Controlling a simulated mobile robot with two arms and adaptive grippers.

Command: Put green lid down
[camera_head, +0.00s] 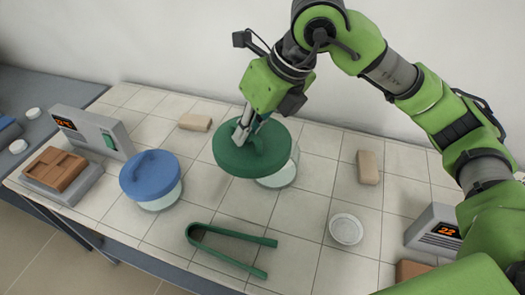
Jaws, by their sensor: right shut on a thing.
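The green lid (228,162) is a round disc with a handle on top. My right gripper (241,133) comes down from above and is shut on the lid's handle. The lid is over a clear glass vessel (277,180) and covers much of it. The vessel shows below and to the right of the lid, so the two look off-centre from each other. I cannot tell whether the lid touches the vessel's rim. My left gripper is not in view.
A blue-lidded glass vessel (150,177) stands to the left. Green tongs (232,249) lie in front, with a white dish (346,229) to their right. Tan blocks lie at the back (195,122) and right (368,167). Furnace units (92,132) (436,229) stand at both sides of the tiled table.

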